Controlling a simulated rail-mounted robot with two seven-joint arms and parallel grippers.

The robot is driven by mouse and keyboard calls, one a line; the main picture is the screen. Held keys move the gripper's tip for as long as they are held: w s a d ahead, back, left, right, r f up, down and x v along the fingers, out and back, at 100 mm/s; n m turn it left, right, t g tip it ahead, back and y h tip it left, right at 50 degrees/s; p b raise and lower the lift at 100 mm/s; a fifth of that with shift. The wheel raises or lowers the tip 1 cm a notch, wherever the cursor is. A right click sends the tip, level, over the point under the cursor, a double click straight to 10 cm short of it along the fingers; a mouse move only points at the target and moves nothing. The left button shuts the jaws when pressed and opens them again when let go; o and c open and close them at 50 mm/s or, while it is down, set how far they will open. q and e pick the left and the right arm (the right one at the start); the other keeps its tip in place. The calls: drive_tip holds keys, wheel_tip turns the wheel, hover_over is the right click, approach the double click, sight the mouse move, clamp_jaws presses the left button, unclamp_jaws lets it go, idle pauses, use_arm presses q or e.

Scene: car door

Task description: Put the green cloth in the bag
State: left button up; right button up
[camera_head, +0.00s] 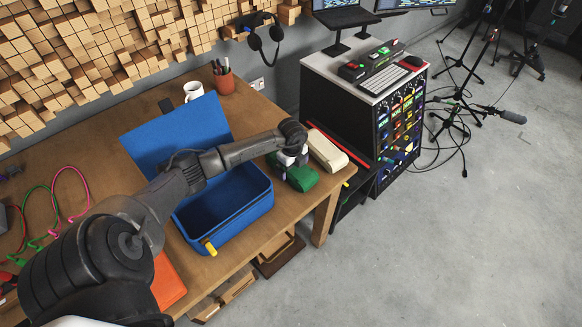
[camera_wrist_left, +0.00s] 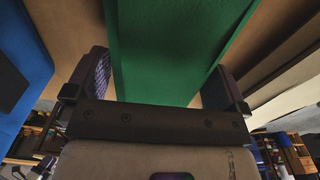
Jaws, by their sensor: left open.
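The green cloth (camera_head: 302,178) is a folded green bundle on the wooden table, right of the blue bag. The bag (camera_head: 262,208) is open, with its lid raised at the back. Its visible inside looks empty, though my arm crosses in front of part of it. My left gripper (camera_head: 288,162) is over the cloth's far-left side. In the left wrist view the cloth (camera_wrist_left: 175,45) lies between the two spread fingers of the gripper (camera_wrist_left: 160,88); I cannot tell whether they touch it. My right gripper is not in view.
A cream case (camera_head: 327,151) sits close right of the cloth, near the table's right edge. A white mug (camera_head: 193,91) and a pen cup (camera_head: 224,83) stand at the back. An orange item (camera_head: 168,282) lies front left. Coloured cables (camera_head: 55,205) lie at far left.

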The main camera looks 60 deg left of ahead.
use_arm(q)
drive_tip(key=shift+f, duration=0.1)
drive_tip(key=c, duration=0.8)
